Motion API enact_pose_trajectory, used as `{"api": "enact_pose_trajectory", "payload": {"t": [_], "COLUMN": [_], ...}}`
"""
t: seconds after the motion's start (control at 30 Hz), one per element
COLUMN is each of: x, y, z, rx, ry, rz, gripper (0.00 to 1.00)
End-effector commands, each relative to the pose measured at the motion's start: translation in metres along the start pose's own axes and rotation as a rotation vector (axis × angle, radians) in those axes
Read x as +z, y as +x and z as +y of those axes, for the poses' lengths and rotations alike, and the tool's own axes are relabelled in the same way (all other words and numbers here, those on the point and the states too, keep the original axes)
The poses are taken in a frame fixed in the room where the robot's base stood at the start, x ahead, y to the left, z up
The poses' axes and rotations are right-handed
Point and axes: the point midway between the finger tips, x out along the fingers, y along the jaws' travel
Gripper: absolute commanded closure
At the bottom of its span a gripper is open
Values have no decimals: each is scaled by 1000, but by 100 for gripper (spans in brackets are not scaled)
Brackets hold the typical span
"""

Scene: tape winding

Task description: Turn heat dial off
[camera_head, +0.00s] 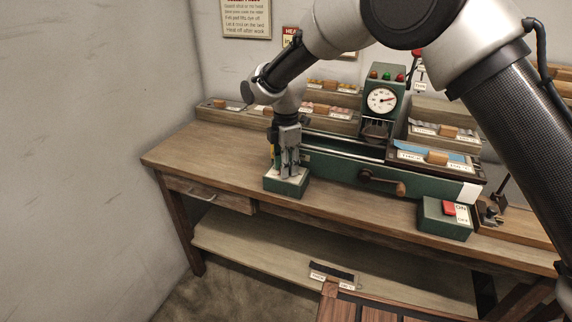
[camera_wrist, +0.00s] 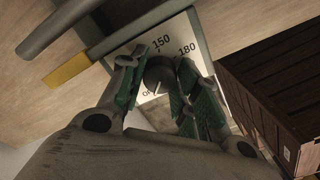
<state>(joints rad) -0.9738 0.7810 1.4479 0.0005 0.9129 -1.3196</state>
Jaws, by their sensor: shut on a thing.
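The heat dial is a dark round knob (camera_wrist: 160,72) on a white plate (camera_wrist: 174,45) marked 150 and 180, with a partly hidden label starting with O at lower left. My gripper (camera_wrist: 157,82) has its green-padded fingers on either side of the knob and is shut on it. A pale mark shows on the knob's lower side; its exact setting is hard to tell. In the head view my gripper (camera_head: 287,168) points down onto a small green box (camera_head: 286,187) at the machine's left end, and its fingers hide the knob there.
The green winding machine (camera_head: 335,170) with a crank (camera_head: 384,184) and a round gauge (camera_head: 381,100) stands right of my gripper. A green switch box with a red button (camera_head: 449,209) sits farther right. The bench (camera_head: 190,150) is clear at left.

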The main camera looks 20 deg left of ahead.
Motion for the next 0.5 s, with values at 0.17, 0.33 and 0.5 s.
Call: {"api": "enact_pose_trajectory", "payload": {"t": [0.17, 0.33, 0.5], "x": [0, 0, 0], "y": [-1, -1, -1], "z": [1, 1, 1], "rx": [3, 3, 2], "ry": [-1, -1, 0], "rz": [0, 0, 0], "gripper": [92, 56, 45]}}
